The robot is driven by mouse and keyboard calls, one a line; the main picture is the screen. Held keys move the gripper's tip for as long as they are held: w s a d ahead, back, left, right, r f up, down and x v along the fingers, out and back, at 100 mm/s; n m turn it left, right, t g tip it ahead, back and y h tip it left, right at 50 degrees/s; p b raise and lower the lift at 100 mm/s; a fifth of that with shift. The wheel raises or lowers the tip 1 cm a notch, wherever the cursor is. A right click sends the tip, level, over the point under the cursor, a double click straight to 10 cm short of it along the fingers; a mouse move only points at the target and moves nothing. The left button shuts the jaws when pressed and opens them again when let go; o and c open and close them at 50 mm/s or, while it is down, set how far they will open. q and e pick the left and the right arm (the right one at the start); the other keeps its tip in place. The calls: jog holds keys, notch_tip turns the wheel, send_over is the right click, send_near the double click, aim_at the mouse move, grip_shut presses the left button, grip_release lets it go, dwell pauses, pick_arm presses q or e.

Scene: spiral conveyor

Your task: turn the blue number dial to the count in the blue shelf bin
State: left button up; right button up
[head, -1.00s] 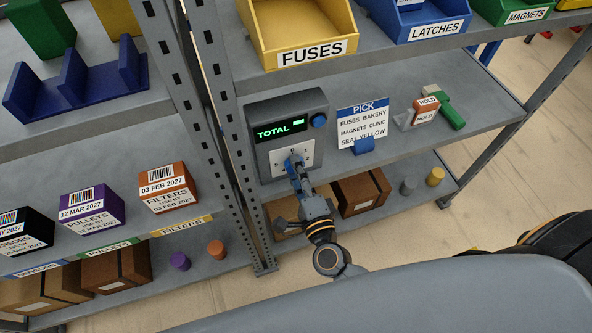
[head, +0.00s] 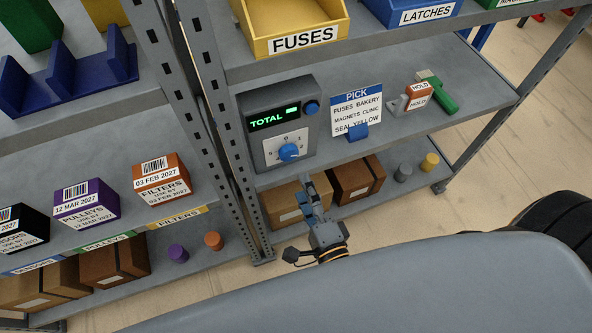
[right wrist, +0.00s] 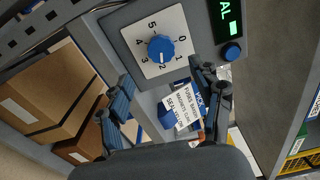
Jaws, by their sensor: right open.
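The blue number dial (head: 289,152) sits on the white face of a grey box with a lit TOTAL display. In the right wrist view the dial (right wrist: 160,49) has the numbers 0 to 5 around it; I cannot tell its setting for certain. My right gripper (head: 312,187) is below the dial and apart from it. Its two fingers (right wrist: 165,88) are spread with nothing between them. The blue shelf bin (head: 428,15), labelled LATCHES, is on the shelf above; its inside is cut off by the top edge. My left gripper is not in view.
A blue button (head: 311,107) is beside the display. A PICK sign (head: 357,112) and an orange HOLD block (head: 419,95) stand to the right. The yellow FUSES bin (head: 303,40) is above. Brown boxes (head: 355,178) are on the shelf below.

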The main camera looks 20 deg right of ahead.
jog(key=shift+s, duration=1.6)
jog(key=s+d+f+n+g+y, duration=0.1)
jog(key=s+f+n+g, duration=0.3)
jog(key=f, duration=0.6)
jog(key=f+n+g, duration=0.2)
jog(key=f+n, duration=0.3)
jog(key=f, duration=0.5)
jog(key=s+d+f+n+g+y, duration=0.15)
jog(key=f+n, duration=0.35)
jog(key=f, duration=0.5)
jog(key=s+d+f+n+g+h, duration=0.1)
jog(key=s+d+f+n+g, duration=0.2)
jog(key=s+f, duration=0.4)
jog(key=s+d+f+n+g+h, duration=0.2)
jog(key=s+d+f+n+g, duration=0.2)
jog(key=s+f, duration=0.4)
jog(key=s+d+g, duration=0.1)
jog(key=s+g, duration=0.1)
jog(key=s, duration=0.2)
jog(key=shift+s+f, duration=0.25)
jog(key=shift+g, duration=0.25)
jog(key=shift+c, duration=0.2)
